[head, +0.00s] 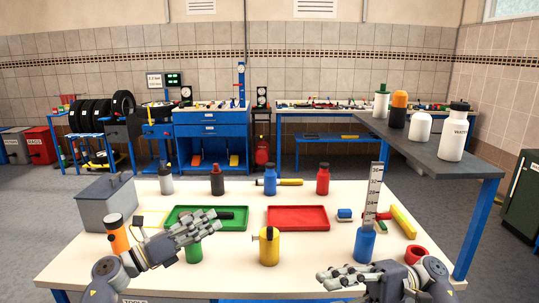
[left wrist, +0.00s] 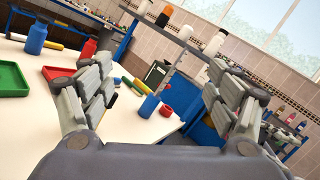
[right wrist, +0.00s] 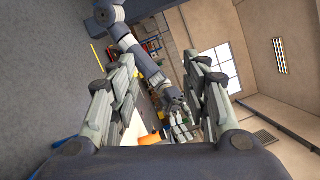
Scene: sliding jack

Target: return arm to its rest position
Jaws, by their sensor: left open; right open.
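My left gripper (head: 197,226) is over the left front of the white table (head: 215,278) in the head view, in front of the green tray. It is open and empty, and its spread fingers also show in the left wrist view (left wrist: 155,100). My right gripper (head: 335,277) is low at the right front of the head view, left of its wrist and in front of the blue bottle with the ruler. It is open and empty, and its fingers show apart in the right wrist view (right wrist: 165,95).
A green tray (head: 233,225) and a red tray (head: 325,218) lie on the table. A yellow bottle (head: 269,248), a blue bottle (head: 364,246), a red ring (head: 416,254) and an orange cylinder (head: 117,236) stand near my grippers. A grey shelf (head: 425,150) rises at the right.

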